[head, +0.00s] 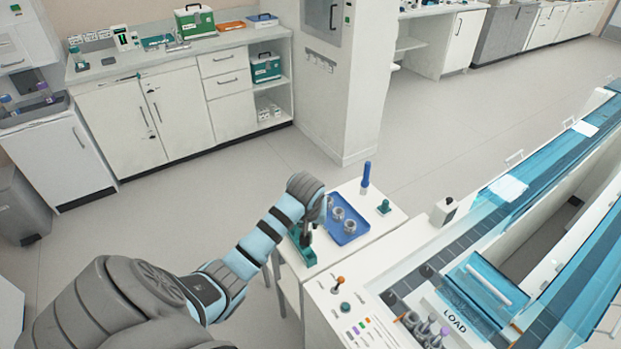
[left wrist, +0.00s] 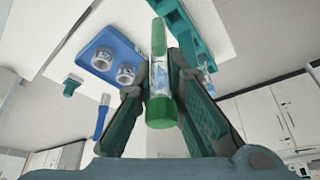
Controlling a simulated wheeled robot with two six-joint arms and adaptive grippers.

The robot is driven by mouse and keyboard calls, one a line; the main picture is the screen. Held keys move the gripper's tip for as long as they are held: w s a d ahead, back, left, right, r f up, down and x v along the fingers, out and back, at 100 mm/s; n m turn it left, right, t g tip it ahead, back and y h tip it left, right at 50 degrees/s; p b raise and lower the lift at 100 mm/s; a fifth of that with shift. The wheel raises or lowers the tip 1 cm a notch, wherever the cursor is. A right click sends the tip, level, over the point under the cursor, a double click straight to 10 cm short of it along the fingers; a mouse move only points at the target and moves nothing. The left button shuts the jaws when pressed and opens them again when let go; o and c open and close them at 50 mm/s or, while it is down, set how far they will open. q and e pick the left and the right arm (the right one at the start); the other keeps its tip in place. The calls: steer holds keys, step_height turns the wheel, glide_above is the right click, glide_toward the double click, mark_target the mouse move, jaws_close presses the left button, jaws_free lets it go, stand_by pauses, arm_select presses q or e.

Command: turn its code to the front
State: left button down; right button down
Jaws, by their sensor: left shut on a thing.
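A tube with green ends (left wrist: 159,75) is between the fingers of my left gripper (left wrist: 157,88) in the left wrist view. Its middle is clear with a white and blue patch; I cannot make out a code on it. The gripper is shut on the tube. In the head view my left gripper (head: 305,236) is over the teal rack (head: 303,257) at the small white table's left side; the tube is hidden there. The rack also shows behind the tube in the left wrist view (left wrist: 190,38). My right gripper is not in view.
A blue tray (head: 349,238) with grey ring-shaped holders lies right of the gripper. A blue upright piece (head: 366,176) and a small green piece (head: 384,207) stand near it. The LOAD station (head: 452,318) with several tubes is at lower right. Open floor lies behind the table.

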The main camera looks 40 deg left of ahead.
arm_select(q)
steer(key=shift+f+b, duration=1.85)
steer(key=shift+f, duration=2.45)
